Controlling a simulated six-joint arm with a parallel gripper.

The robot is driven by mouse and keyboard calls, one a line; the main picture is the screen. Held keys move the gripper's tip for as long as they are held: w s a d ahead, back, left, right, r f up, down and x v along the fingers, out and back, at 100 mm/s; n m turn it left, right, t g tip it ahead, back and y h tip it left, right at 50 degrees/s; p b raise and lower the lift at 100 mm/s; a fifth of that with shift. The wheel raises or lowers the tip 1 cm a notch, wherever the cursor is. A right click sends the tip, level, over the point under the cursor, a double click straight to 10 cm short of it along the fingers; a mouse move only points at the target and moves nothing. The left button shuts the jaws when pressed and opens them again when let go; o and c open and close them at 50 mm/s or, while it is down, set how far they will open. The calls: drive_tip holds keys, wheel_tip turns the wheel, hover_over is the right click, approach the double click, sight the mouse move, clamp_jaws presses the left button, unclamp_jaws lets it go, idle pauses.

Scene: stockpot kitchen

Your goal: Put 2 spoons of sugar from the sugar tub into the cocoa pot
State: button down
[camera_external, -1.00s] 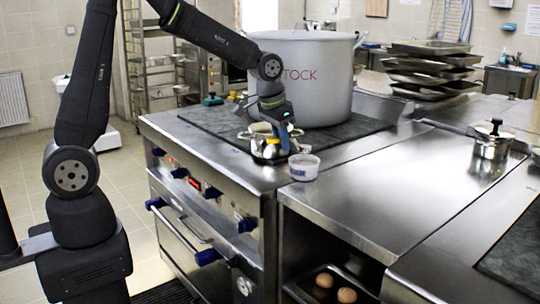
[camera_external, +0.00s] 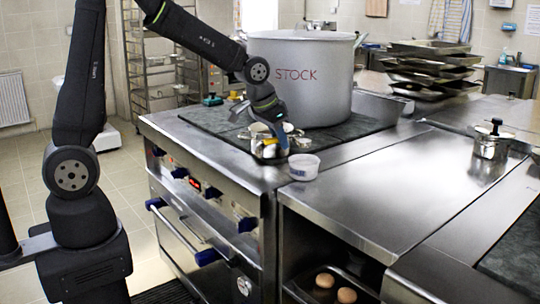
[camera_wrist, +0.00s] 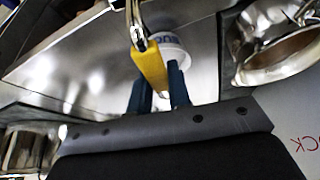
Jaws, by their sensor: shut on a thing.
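The white sugar tub (camera_external: 303,168) with a blue label stands on the steel counter at the stove's edge; in the wrist view it shows behind my fingers (camera_wrist: 172,46). Its contents are hidden. The small metal cocoa pot (camera_external: 265,152) stands on the stove just left of the tub; it fills the upper right of the wrist view (camera_wrist: 285,65). My gripper (camera_external: 284,143) is tilted beside the pot's rim, near the tub. It is shut on the yellow handle of a metal spoon (camera_wrist: 150,66). The spoon's bowl is out of the wrist view.
The big STOCK pot (camera_external: 320,85) stands close behind the cocoa pot. Stacked trays (camera_external: 430,65) are at the back. The counter right of the tub is clear. Eggs (camera_external: 335,287) lie on a lower shelf.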

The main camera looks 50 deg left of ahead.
drive_tip(key=w+a+r+n, duration=0.1)
drive_tip(key=a+r, duration=0.2)
drive_tip(key=a, duration=0.5)
drive_tip(key=w+a+r+n+y, duration=0.1)
drive_tip(key=a+r+n, duration=0.1)
drive_tip(key=a, duration=0.6)
drive_tip(key=shift+w+r, duration=0.4)
drive_tip(key=shift+r, duration=0.05)
drive_tip(key=d+f+m+t+y, duration=0.1)
drive_tip(key=d+f+m+y, duration=0.1)
drive_tip(key=y, duration=0.8)
drive_tip(key=d+f+m+y, duration=0.2)
drive_tip(key=f+m+y, duration=0.1)
drive_tip(key=y, duration=0.7)
drive_tip(key=shift+w+d+f+m+t+y, duration=0.3)
drive_tip(key=shift+d+m+t+y, duration=0.1)
drive_tip(key=shift+m, duration=0.3)
